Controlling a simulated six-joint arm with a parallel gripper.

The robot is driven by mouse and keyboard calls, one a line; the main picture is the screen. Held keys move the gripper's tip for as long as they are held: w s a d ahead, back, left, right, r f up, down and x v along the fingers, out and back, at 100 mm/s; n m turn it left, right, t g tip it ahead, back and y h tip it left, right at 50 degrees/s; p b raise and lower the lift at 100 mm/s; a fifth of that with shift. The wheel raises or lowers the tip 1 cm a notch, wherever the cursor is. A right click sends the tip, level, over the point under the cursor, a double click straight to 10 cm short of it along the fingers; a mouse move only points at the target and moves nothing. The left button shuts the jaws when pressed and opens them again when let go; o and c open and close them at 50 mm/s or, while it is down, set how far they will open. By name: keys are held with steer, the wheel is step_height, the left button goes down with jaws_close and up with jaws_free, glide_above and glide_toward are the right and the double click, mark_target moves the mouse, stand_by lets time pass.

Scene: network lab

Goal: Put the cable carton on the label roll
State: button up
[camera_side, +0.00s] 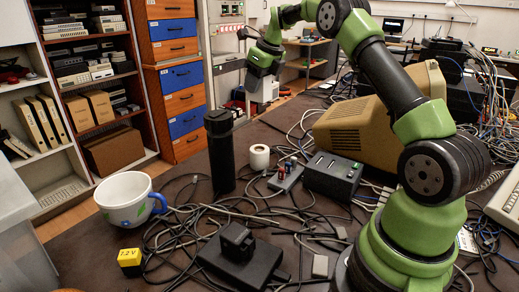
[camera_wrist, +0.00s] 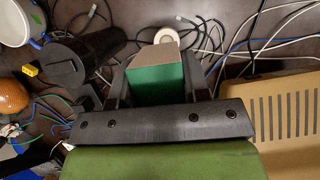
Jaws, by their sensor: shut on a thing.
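My gripper (camera_side: 262,100) hangs high above the table in the side view, and it also shows in the wrist view (camera_wrist: 156,82). Its fingers are shut on the cable carton (camera_wrist: 155,82), a box with a green face and a pale top. In the side view the carton is hard to make out between the fingers. The label roll (camera_side: 259,157), a white roll, stands on the table below my gripper. In the wrist view the label roll (camera_wrist: 168,35) shows just beyond the carton, which hides part of it. The carton is held above the roll, apart from it.
A black cylinder (camera_side: 221,150) stands left of the roll, with a white mug (camera_side: 128,200) farther left. A small device with coloured parts (camera_side: 286,176), a black box (camera_side: 332,176) and a beige casing (camera_side: 352,128) are to the right. Loose cables cover much of the table.

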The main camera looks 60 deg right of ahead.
glide_above(258, 148)
step_height(258, 148, down, 15)
steer(key=shift+r, duration=0.1)
stand_by(0.4)
steer(key=o, duration=1)
